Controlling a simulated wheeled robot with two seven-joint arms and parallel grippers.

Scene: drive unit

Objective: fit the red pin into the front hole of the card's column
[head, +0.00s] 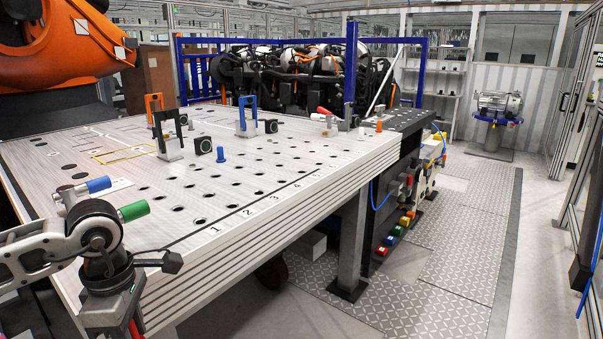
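The table (285,200) is a pale slotted plate with rows of dark holes; numbers from 1 upward run along its near right edge. A red-ended piece (323,111) lies tilted at the far edge; I cannot tell whether it is the red pin. A blue pin (220,154) stands upright mid-table. A small white card-like patch (120,184) shows beside a blue cylinder, mostly covered; I cannot make out a column on it. A grey jointed arm, apparently my left, comes in at lower left and points down. Its fingertips are out of frame. My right gripper is out of view.
Blue (95,184) and green (133,210) cylinders lie near the arm. Black (168,135), orange (154,105) and blue (246,115) upright brackets stand further back. The floor right of the table is mostly clear.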

